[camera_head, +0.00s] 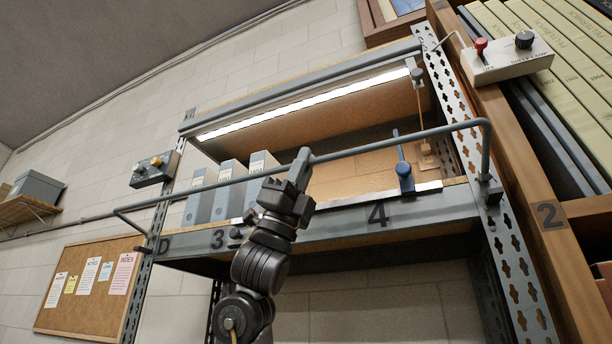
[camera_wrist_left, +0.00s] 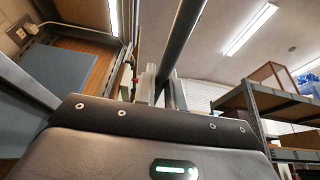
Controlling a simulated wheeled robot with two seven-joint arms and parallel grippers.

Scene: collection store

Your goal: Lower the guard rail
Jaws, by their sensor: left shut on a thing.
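The guard rail (camera_head: 400,138) is a thin grey bar running across the front of the shelf, above the shelf's front edge. Its bent right end comes down to a bracket (camera_head: 491,192) on the right upright, and its left end bends down near the left upright. My left gripper (camera_head: 303,160) is shut on the guard rail near its middle, with the arm coming up from below. In the left wrist view the rail (camera_wrist_left: 183,32) runs up from between the fingers, whose grip is partly hidden by the gripper body. My right gripper is not in view.
Grey binders (camera_head: 228,186) stand behind the rail on the left of the shelf. A blue clamp-like piece (camera_head: 404,172) stands at the shelf's front edge (camera_head: 340,222). A control box (camera_head: 507,59) with red and black knobs is at the upper right, beside a wooden bookcase (camera_head: 548,212).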

